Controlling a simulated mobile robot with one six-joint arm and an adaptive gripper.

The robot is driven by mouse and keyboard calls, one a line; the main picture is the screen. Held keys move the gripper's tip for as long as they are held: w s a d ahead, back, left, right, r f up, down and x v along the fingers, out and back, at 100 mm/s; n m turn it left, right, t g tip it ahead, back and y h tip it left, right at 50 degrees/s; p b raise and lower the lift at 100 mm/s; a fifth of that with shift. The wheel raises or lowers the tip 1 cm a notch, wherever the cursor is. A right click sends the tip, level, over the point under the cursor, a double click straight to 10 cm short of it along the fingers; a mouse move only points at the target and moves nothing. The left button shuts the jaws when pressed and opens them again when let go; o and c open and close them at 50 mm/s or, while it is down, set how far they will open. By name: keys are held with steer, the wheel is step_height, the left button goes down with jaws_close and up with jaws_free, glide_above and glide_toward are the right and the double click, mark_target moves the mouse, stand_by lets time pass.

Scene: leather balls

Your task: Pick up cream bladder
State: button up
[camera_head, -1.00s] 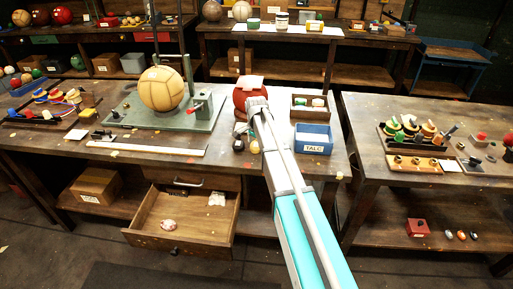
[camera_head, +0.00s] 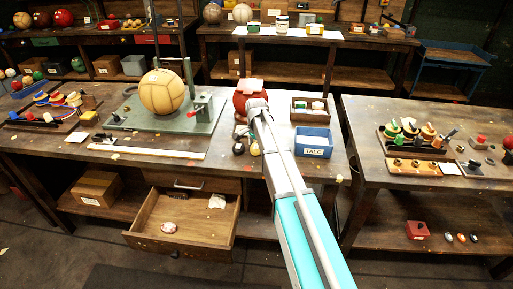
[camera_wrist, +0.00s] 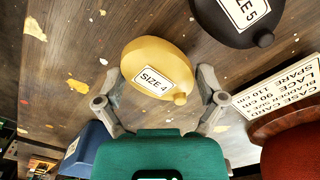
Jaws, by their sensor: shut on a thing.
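The cream bladder (camera_wrist: 152,58), a yellowish balloon shape with a "SIZE 4" label, lies between my gripper's fingers (camera_wrist: 162,78) in the wrist view. The fingers are shut on it from both sides. The head view shows the bladder (camera_head: 255,149) beside my arm's end over the workbench. I cannot tell whether the bladder still touches the table.
A black bladder (camera_wrist: 238,18) labelled "SIZE 5" lies close by. A red ball (camera_head: 249,99) and a printed card (camera_wrist: 285,92) are near. A blue TALC tray (camera_head: 313,141) stands to the right. An open drawer (camera_head: 185,220) juts out below.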

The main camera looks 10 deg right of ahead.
steer(key=shift+r+p, duration=0.55)
steer(key=shift+r, duration=0.25)
steer(key=s+d+r+p, duration=0.1)
steer(key=s+r+p, duration=0.9)
steer(key=s, duration=0.4)
steer(key=shift+r+p, duration=0.4)
steer(key=shift+p, duration=0.05)
